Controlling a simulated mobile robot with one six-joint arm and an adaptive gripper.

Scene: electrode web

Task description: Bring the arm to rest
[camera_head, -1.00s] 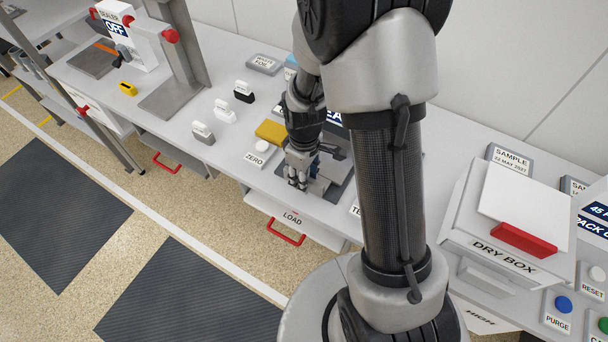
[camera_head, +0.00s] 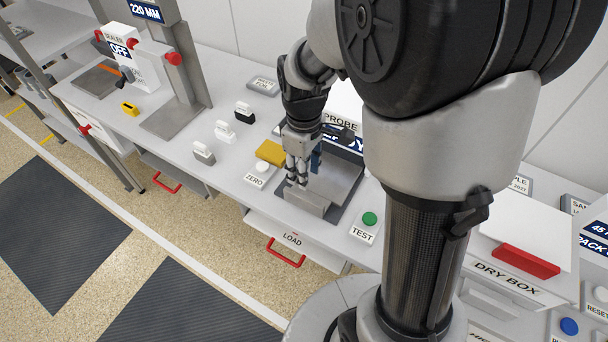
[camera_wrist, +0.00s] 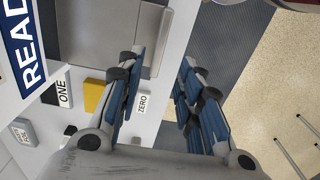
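My gripper (camera_head: 297,185) hangs over the near-left part of the test station's grey tray (camera_head: 338,186), close to a grey block (camera_head: 306,202) at its front edge. I cannot tell from the head view whether it touches the block. In the wrist view, the two blue-padded fingers of my gripper (camera_wrist: 162,62) stand apart with nothing held between them. My arm reaches in from the right and its large links hide part of the bench.
A ZERO button (camera_head: 262,168) and a yellow block (camera_head: 270,152) lie left of the tray. A green TEST button (camera_head: 370,218) is to its right. The PROBE sign stands behind. The dry box (camera_head: 508,274) is at right. A LOAD drawer (camera_head: 292,239) is below.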

